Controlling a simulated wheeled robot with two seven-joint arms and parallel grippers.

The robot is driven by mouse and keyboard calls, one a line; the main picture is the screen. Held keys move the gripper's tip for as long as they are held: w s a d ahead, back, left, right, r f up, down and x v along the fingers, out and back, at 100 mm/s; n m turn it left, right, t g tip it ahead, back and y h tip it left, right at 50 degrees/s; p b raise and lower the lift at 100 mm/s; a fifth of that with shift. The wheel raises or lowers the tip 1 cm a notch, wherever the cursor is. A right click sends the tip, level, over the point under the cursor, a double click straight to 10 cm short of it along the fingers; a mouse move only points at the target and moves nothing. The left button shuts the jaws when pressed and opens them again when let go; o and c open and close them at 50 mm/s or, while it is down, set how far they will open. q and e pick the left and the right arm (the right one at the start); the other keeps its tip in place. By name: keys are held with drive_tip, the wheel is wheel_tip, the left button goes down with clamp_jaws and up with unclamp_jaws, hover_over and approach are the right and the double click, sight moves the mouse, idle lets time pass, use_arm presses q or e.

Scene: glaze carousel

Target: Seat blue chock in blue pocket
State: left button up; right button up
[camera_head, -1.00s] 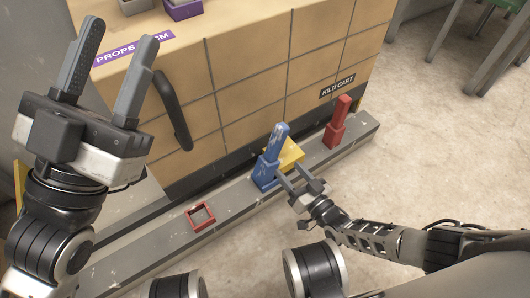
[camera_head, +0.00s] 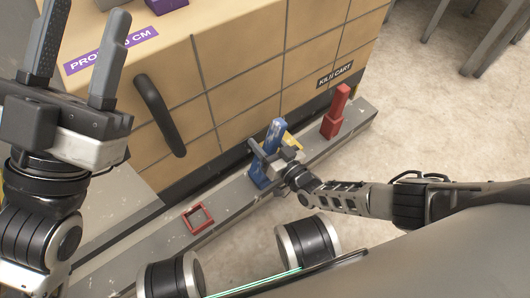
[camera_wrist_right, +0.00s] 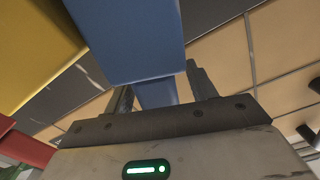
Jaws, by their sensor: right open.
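The blue chock (camera_head: 275,134), a wide base with a narrower upright handle, stands on the long grey rail beside the cart. My right gripper (camera_head: 268,158) is open at the chock, its fingers reaching around the handle. In the right wrist view the wide blue base (camera_wrist_right: 130,40) fills the upper middle, and the narrower blue handle (camera_wrist_right: 156,94) shows between the two fingers. I cannot tell whether the fingers touch it. My left gripper (camera_head: 78,50) is open and empty, raised at the upper left. I see no blue pocket.
A red square frame (camera_head: 198,217) sits empty on the grey rail (camera_head: 230,198). A yellow block (camera_head: 291,139) is just behind the blue chock, and a red chock (camera_head: 335,115) stands farther right. The tan kiln cart (camera_head: 240,75) rises behind.

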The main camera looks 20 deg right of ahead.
drive_tip(key=shift+c, duration=0.3)
clamp_jaws()
drive_tip(key=shift+r, duration=0.1)
